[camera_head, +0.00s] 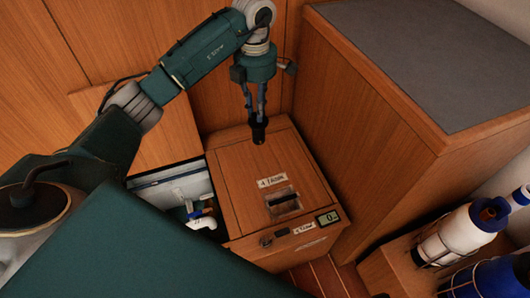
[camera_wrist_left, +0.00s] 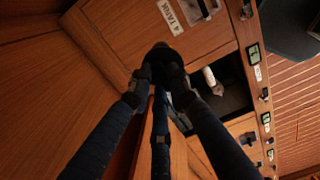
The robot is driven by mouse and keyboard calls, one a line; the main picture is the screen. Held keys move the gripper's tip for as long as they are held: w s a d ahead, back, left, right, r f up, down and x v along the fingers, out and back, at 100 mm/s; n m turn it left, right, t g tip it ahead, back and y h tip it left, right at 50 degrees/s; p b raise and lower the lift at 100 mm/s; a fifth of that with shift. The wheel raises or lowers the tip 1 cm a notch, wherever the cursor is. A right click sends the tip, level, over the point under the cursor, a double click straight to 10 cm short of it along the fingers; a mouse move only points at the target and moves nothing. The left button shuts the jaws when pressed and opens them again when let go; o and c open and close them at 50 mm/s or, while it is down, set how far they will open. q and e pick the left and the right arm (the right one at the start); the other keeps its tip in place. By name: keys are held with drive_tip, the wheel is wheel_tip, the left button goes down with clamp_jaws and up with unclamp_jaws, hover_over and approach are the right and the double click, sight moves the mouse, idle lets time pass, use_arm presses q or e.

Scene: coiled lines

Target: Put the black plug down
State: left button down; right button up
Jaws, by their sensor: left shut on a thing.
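The black plug (camera_head: 258,132) is a small dark cylinder hanging from my left gripper (camera_head: 257,112) in the head view. The gripper is shut on it, and its fingers point down. The plug appears over the back part of a wooden lid (camera_head: 247,196) marked 4 TANK; I cannot tell how high above it is. In the left wrist view, the plug (camera_wrist_left: 162,54) shows between the fingertips (camera_wrist_left: 158,92), near the tank label. The fingers hide part of it. My right gripper is not in view.
An open compartment (camera_head: 147,184) with a white pipe fitting (camera_head: 202,222) lies left of the lid. The lid has a recessed handle (camera_head: 283,201). A tall wooden cabinet (camera_head: 350,130) stands close on the right. White and blue bottles (camera_head: 455,233) stand at lower right.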

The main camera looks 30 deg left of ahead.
sight(258, 138)
use_arm(q)
wheel_tip(258, 138, down, 12)
drive_tip(key=shift+f+b, duration=0.15)
drive_tip(key=shift+b, duration=0.7)
drive_tip(key=shift+f+b, duration=0.4)
drive_tip(key=shift+f, duration=1.95)
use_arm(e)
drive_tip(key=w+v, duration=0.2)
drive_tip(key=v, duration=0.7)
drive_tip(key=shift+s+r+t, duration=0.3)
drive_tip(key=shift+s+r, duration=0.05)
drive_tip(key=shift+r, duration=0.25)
use_arm(q)
drive_tip(key=shift+f, duration=0.2)
drive_tip(key=c, duration=1.6)
unclamp_jaws()
drive_tip(key=shift+c, duration=0.2)
